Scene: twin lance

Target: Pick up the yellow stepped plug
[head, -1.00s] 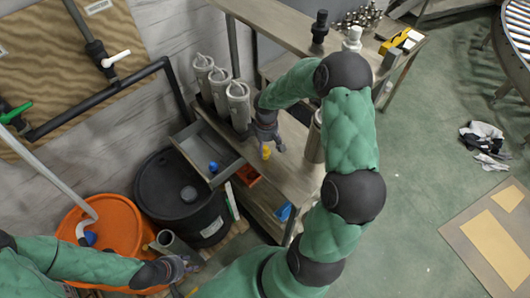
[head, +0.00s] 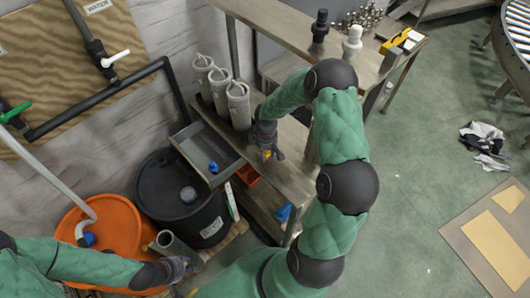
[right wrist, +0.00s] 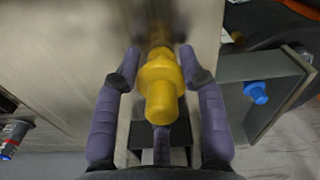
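The fingers are spread on both sides, with a gap to the plug on each side. In the head view a small part of the plug (head: 267,155) shows beneath my right gripper (head: 268,150). My left gripper (head: 180,270) is low at the left, beside a grey pipe (head: 172,246); its fingers are too small to read.
A grey tray (head: 190,150) holding a blue plug (head: 213,167) adjoins the bench. Several grey cylinders (head: 238,105) stand behind my right gripper. A black drum (head: 165,190) and an orange barrel (head: 125,225) stand lower left. Blue and orange bins sit under the bench.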

